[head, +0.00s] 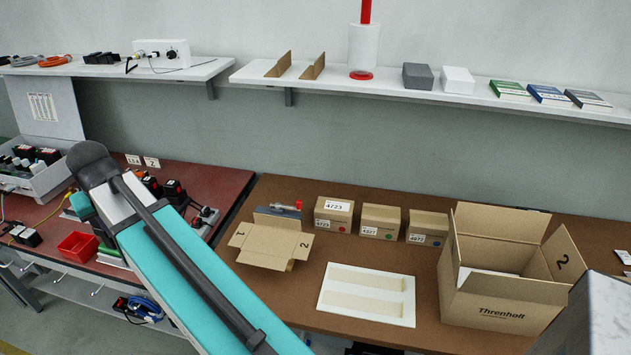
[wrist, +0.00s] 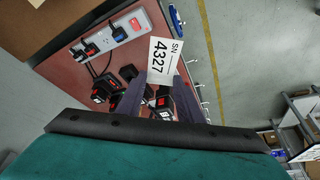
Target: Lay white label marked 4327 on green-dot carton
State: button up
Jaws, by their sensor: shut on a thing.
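In the wrist view my gripper (wrist: 162,100) is shut on the white label (wrist: 163,62), which reads SN 4327. The label sticks out past the fingertips, above the red-brown bench. The head view shows my arm but not the gripper or label clearly. The green-dot carton (head: 380,223) is the middle of three small closed cartons on the brown table. It has a green dot and a small printed tag on its front, and its top is bare. My gripper is well away from it.
The red-dot carton (head: 333,216) bears a white label on top; the blue-dot carton (head: 427,228) stands at right. A white board (head: 325,298) lies in front. Open boxes (head: 500,300) and (head: 270,246) flank them. A shelf (head: 400,92) runs above.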

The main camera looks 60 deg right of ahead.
jog(key=s+d+f+m+g+h+p, duration=0.1)
jog(key=s+d+m, duration=0.4)
jog(key=d, duration=0.8)
jog(key=s+d+f+m+g+h+p, duration=0.15)
jog(key=s+d+m, duration=0.3)
jog(key=d, duration=0.85)
jog(key=s+d+f+m+g+h+p, duration=0.15)
jog(key=s+d+m, duration=0.35)
jog(key=d, duration=0.8)
jog(key=s+d+f+m+g+y+p, duration=0.1)
jog(key=s+d+m, duration=0.3)
jog(key=s+d, duration=0.3)
jog(key=s+d+f+m+g+y+p, duration=0.1)
jog(key=s+d+m, duration=0.4)
jog(key=s, duration=0.9)
jog(key=s+d+f+m+g+y+p, duration=0.1)
jog(key=s+d+m, duration=0.4)
jog(key=s+d, duration=0.5)
jog(key=shift+s+d+f+g+p, duration=0.35)
jog(key=shift+f+g+p, duration=0.2)
jog(key=shift+g, duration=0.15)
jog(key=shift+m, duration=0.25)
jog(key=shift+f+b, duration=1.3)
jog(key=shift+f, duration=1.8)
jog(key=shift+f, duration=0.25)
